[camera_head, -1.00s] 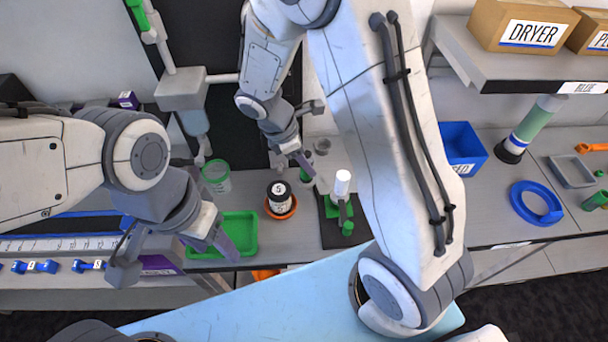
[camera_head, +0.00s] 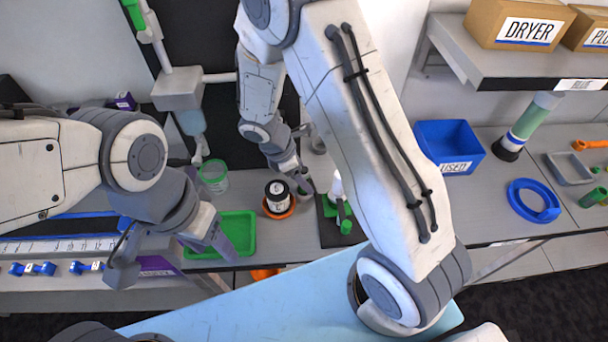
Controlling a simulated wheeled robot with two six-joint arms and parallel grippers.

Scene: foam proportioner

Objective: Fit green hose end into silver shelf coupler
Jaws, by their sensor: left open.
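I cannot pick out the green hose end or the silver shelf coupler with certainty. A small grey metallic cylinder (camera_head: 318,145) at the back of the counter, partly behind my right arm, may be the coupler. A white and green fitting (camera_head: 337,187) stands on a black pad (camera_head: 333,234), partly covered by my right arm. My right gripper (camera_head: 303,188) points down between this fitting and a black-and-white jar; its jaw gap and any held thing are unclear. My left gripper (camera_head: 178,262) is open and empty beside the green tray.
A green tray (camera_head: 247,251), a jar (camera_head: 277,192) in an orange dish and a green cup (camera_head: 214,172) stand left of the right gripper. A dispenser (camera_head: 178,90) stands behind.

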